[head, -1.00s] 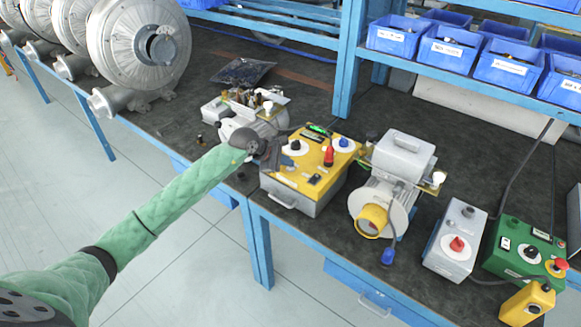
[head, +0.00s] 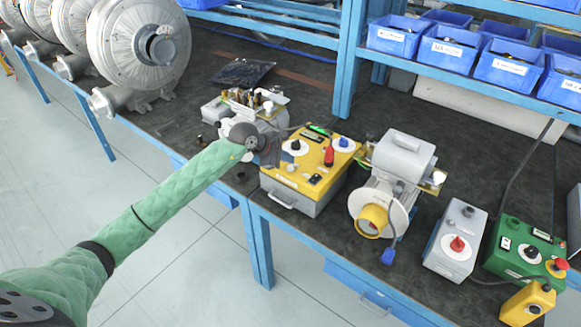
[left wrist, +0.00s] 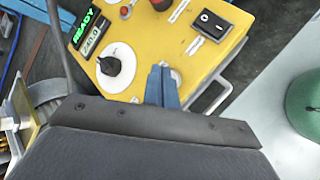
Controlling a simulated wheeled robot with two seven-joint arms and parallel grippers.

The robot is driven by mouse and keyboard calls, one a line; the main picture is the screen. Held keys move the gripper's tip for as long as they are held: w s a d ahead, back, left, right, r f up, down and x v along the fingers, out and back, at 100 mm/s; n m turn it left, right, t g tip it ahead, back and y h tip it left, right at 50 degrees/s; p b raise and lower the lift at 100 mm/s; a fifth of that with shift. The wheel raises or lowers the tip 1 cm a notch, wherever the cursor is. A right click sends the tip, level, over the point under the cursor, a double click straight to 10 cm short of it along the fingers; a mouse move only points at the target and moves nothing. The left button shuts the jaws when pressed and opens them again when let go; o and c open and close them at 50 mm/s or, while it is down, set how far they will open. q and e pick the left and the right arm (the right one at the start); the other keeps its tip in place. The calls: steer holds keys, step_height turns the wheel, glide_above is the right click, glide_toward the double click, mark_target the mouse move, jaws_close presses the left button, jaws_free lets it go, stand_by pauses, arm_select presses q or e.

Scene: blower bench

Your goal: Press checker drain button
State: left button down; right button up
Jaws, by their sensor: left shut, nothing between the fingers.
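The checker is a grey box with a yellow top panel (head: 312,155); it also shows in the left wrist view (left wrist: 60,14). Its lit display (left wrist: 88,32) reads READY and 240.0. Beside it is a black knob on a white dial (left wrist: 116,65). A small round button (left wrist: 176,76) shows beside my fingertips, partly hidden by them; its label is not readable. My left gripper (head: 269,157) is at the checker's left edge. Its blue fingers (left wrist: 162,87) are together and empty, over the panel; I cannot tell whether they touch it. My right gripper is out of view.
A blower motor unit (head: 388,190) stands right of the checker, then a grey box with a red knob (head: 452,252) and a green control box (head: 522,252). Another partly assembled unit (head: 254,103) is behind my gripper. Blue bins (head: 510,66) sit on the shelf above.

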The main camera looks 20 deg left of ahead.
arm_select(q)
steer(key=shift+r+p, duration=0.3)
steer(key=shift+r, duration=2.15)
